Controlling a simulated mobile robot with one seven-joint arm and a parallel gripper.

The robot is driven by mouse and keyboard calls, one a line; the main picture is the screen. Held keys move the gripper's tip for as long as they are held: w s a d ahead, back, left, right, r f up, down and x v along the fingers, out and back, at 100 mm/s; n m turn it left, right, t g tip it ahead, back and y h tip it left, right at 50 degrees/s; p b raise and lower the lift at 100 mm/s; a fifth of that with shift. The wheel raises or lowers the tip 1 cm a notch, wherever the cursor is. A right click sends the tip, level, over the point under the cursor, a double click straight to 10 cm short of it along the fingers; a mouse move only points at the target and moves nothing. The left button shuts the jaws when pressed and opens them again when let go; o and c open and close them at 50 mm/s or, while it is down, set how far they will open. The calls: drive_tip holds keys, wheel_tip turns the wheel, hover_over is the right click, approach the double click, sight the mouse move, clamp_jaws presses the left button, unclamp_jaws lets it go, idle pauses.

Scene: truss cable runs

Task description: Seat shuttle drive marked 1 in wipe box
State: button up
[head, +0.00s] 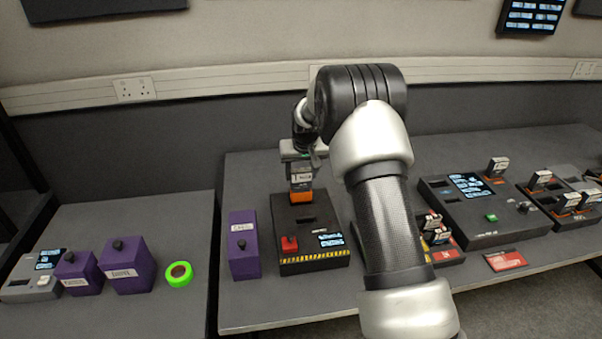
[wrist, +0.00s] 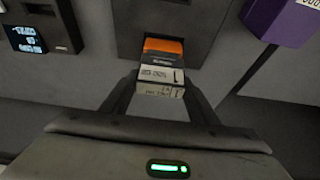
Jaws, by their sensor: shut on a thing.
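The shuttle drive (head: 301,178) is dark with an orange end and a pale label that seems to bear a 1. My gripper (head: 303,152) is shut on its labelled end, and the orange end points down. The drive also shows between my fingers (wrist: 160,90) in the wrist view (wrist: 163,72). The black box with a yellow-black striped front, red button and small screen (head: 297,242) appears to be the wipe box; its name is too small to read. The drive's orange end overlaps the box's back part in the head view. I cannot tell whether it touches or enters a slot.
A purple box (head: 243,250) stands just left of the striped box. A larger black console (head: 475,215) and small drives (head: 497,166) stand at right. A red card (head: 505,261) lies near the front edge. A green tape roll (head: 179,274) lies on the left table.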

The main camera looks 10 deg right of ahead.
sight(301, 182)
drive_tip(key=shift+f+b, duration=1.7)
drive_tip(key=shift+f, duration=0.35)
idle(1.5)
idle(0.4)
drive_tip(key=o, duration=2.1)
drive_tip(key=shift+r+p, duration=1.9)
drive_tip(key=shift+r, duration=1.85)
